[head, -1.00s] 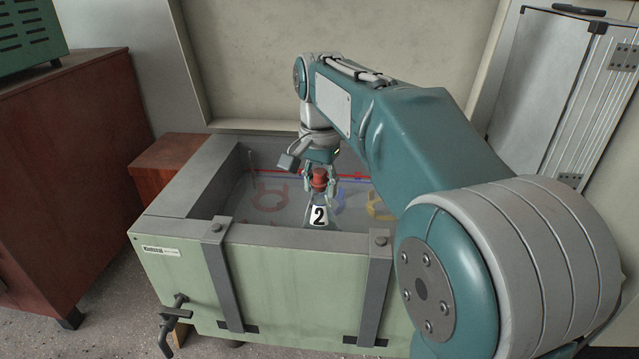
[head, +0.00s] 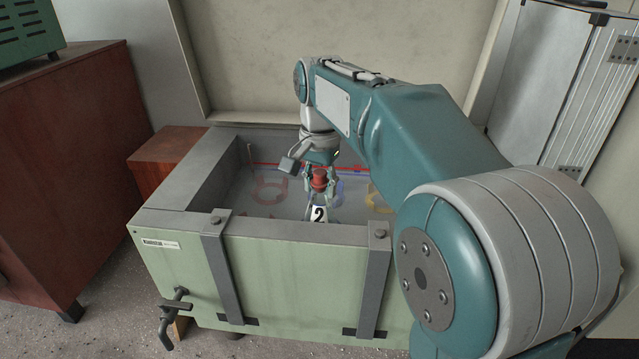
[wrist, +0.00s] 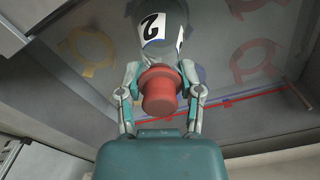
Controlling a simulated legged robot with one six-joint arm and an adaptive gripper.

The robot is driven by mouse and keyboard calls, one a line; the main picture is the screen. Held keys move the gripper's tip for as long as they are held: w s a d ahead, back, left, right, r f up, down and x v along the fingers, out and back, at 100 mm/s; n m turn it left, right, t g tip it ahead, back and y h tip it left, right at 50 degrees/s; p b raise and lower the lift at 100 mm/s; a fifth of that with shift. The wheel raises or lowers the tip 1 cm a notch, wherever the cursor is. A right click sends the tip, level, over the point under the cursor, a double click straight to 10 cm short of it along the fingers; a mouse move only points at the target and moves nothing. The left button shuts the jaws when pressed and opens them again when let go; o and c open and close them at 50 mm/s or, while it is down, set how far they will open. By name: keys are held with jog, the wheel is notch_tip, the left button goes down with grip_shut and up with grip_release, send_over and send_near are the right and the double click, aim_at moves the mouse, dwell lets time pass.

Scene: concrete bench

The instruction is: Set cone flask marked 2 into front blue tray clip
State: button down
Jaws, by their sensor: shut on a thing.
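The cone flask marked 2 (head: 318,214) hangs roughly upright inside the bench's sunken basin, its lower part hidden behind the front wall. Its red stopper (head: 319,178) is between the fingers of my gripper (head: 319,186), which is shut on the flask's upper part. In the wrist view the flask (wrist: 163,35) has its black 2 on a white label. A blue clip (head: 338,192) shows partly behind the flask, and blue also shows beside it in the wrist view (wrist: 198,74).
A red ring-shaped clip (head: 270,186) lies left of the flask and a yellow one (head: 379,198) right of it. Red and blue lines run along the back. The basin's front wall (head: 290,233) stands close before the flask. A wooden cabinet (head: 70,170) is at left.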

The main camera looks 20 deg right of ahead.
jog(key=shift+f, duration=0.45)
dwell(0.4)
jog(key=shift+c, duration=0.9)
grip_release()
jog(key=shift+o, duration=0.9)
jog(key=shift+r, duration=0.1)
jog(key=shift+r, duration=4.4)
